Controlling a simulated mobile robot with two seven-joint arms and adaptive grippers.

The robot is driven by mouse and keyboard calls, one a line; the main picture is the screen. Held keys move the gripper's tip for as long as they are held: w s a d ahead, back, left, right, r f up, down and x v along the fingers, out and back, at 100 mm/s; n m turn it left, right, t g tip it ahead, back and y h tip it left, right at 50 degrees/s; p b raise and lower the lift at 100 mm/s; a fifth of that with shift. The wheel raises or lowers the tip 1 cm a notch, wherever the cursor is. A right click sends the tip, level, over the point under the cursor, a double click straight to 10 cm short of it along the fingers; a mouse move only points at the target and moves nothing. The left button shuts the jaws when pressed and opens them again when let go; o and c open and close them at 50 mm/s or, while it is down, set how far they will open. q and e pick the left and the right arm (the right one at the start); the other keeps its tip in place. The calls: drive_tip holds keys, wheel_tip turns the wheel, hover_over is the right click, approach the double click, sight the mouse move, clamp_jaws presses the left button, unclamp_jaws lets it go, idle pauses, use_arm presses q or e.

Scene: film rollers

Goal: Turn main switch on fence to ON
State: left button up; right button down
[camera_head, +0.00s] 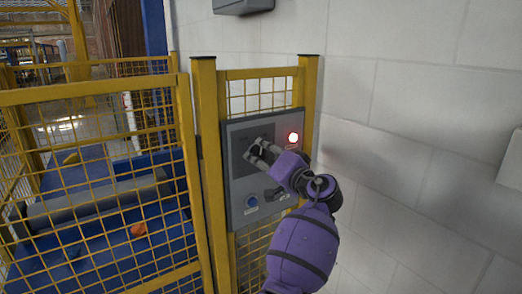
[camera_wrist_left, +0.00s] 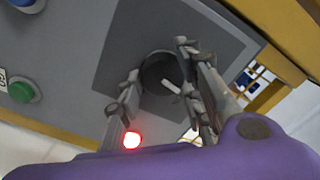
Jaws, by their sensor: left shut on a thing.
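The main switch (camera_wrist_left: 157,72) is a dark round knob with a white mark, on a dark square plate of the grey control panel (camera_head: 240,186). The panel is fixed to the yellow fence. My left gripper (camera_head: 257,149) reaches the upper part of the panel, its fingers on the switch. In the left wrist view the fingers (camera_wrist_left: 158,75) stand on either side of the knob and are shut on it. The white mark points obliquely in that view; I cannot read the position labels. My right gripper is out of view.
A red lamp (camera_head: 293,138) glows at the panel's upper right. A blue button (camera_head: 251,201) sits low on the panel; a green button (camera_wrist_left: 24,92) shows in the wrist view. Yellow mesh fence (camera_head: 185,150) stands left, a white block wall (camera_head: 420,110) right.

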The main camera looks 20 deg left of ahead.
use_arm(q)
drive_tip(key=m+p, duration=0.1)
drive_tip(key=m, duration=0.2)
drive_tip(key=shift+d+r+p, duration=0.15)
drive_tip(key=shift+p, duration=0.25)
drive_tip(key=shift+m+p, duration=0.3)
drive_tip(key=shift+m, duration=0.3)
drive_tip(key=shift+f+m, duration=0.25)
drive_tip(key=shift+m, duration=0.15)
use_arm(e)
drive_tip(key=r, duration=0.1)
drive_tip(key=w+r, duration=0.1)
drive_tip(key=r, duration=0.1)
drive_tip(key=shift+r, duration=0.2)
use_arm(q)
drive_tip(key=shift+f, duration=0.15)
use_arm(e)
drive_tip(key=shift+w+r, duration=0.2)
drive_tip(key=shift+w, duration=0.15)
use_arm(q)
drive_tip(key=o, duration=1.1)
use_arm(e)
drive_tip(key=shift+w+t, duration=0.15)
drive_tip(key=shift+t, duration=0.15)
use_arm(q)
drive_tip(key=v, duration=1.2)
